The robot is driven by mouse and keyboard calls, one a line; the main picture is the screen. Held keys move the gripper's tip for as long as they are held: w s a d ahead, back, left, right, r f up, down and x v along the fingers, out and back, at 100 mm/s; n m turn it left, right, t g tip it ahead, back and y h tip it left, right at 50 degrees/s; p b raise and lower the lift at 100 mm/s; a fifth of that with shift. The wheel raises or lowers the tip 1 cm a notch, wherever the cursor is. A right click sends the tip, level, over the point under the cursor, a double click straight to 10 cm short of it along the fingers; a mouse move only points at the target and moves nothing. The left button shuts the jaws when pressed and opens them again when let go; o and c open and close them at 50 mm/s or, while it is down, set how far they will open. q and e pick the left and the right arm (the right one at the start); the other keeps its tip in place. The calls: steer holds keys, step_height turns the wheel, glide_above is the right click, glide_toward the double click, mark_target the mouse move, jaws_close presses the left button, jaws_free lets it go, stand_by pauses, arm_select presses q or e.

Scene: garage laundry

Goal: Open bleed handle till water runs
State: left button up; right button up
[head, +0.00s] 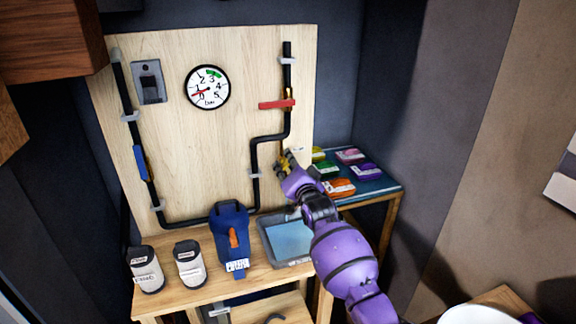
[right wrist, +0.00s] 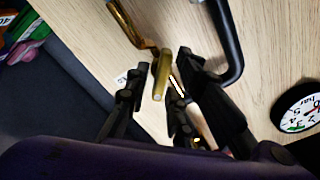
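A wooden panel (head: 215,150) carries black piping with a red-handled valve (head: 278,104) at right and a blue-handled valve (head: 140,162) at left. The brass bleed handle (right wrist: 162,75) shows in the right wrist view; in the head view my right gripper (head: 284,162) largely covers it. My right gripper's dark fingers (right wrist: 158,80) stand apart on either side of the handle, with a visible gap on the left. A small white streak shows beside the handle; I cannot tell whether it is water. The pressure gauge (head: 207,88) has its red needle low. My left gripper is out of view.
A grey tray (head: 262,228) with a blue inside sits on the bench below. A blue device (head: 231,225) and two pale containers (head: 189,264) stand left of it. Several coloured packets (head: 340,187) lie on a side table at right.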

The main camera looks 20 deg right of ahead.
jaws_close()
steer(key=shift+a+r+n, duration=0.1)
steer(key=shift+r+n, duration=0.1)
steer(key=shift+n, duration=0.6)
steer(key=n, duration=0.2)
steer(key=shift+a+n+p, duration=0.1)
steer(key=shift+n+p, duration=0.3)
steer(key=shift+o, duration=1.7)
jaws_free()
steer(key=shift+a, duration=0.1)
steer(key=shift+f, duration=0.1)
steer(key=shift+s, duration=0.15)
steer(key=s, duration=1.1)
steer(key=shift+s+d, duration=0.2)
steer(key=shift+s, duration=0.15)
steer(key=shift+c, duration=0.3)
